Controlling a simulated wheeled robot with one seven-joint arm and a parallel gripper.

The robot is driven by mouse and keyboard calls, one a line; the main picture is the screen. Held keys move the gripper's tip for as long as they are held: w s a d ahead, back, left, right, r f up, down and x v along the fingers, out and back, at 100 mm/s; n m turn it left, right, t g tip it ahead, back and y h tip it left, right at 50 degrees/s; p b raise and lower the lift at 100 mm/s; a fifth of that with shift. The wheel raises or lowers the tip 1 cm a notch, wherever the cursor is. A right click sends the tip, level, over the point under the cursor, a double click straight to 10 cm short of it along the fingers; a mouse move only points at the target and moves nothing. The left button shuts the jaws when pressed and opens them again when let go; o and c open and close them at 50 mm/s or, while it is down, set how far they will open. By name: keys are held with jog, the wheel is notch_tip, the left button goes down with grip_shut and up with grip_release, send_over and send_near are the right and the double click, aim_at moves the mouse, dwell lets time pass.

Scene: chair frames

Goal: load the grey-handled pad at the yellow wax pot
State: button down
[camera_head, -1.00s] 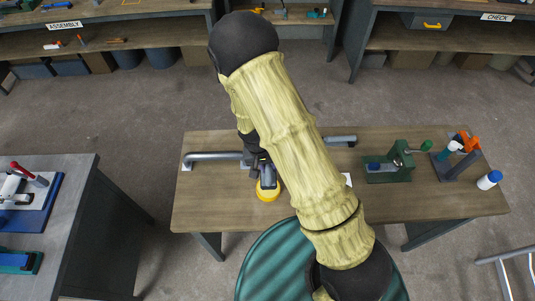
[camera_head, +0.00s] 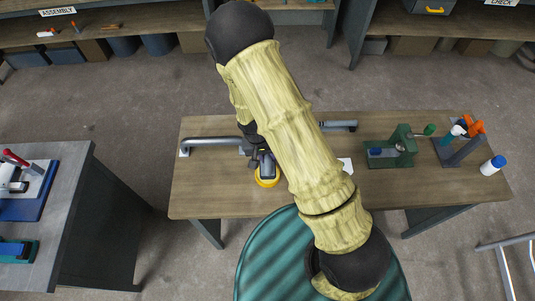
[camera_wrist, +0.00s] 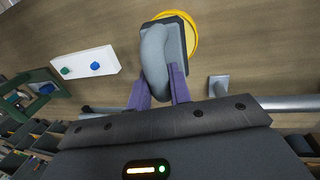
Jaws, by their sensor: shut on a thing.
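The pad has a rounded grey handle (camera_wrist: 154,52) and a dark-edged base (camera_wrist: 188,34). My gripper (camera_wrist: 158,92) is shut on the handle, with a purple finger on each side. The yellow wax pot (camera_head: 268,183) stands near the front of the wooden table; its rim also shows in the wrist view (camera_wrist: 193,33). The pad is right at the pot, overlapping it in both views. Its underside is hidden, so I cannot tell whether it touches the wax. My arm hides part of the gripper in the head view.
A grey tubular frame (camera_head: 212,142) lies left of the pot, with another bar end (camera_head: 340,125) behind my arm. A white plate (camera_wrist: 85,66) has a green and a blue spot. A green press (camera_head: 400,148), tool holder (camera_head: 460,150) and white bottle (camera_head: 491,167) stand right.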

jog(key=shift+f+b, duration=0.4)
jog(key=shift+f, duration=0.6)
jog(key=shift+f+b, duration=0.4)
jog(key=shift+f, duration=0.1)
dwell(0.5)
jog(key=shift+s, duration=0.15)
dwell(1.4)
jog(key=shift+r+p, duration=2.3)
jog(key=shift+r, duration=1.25)
jog(key=shift+f, duration=0.1)
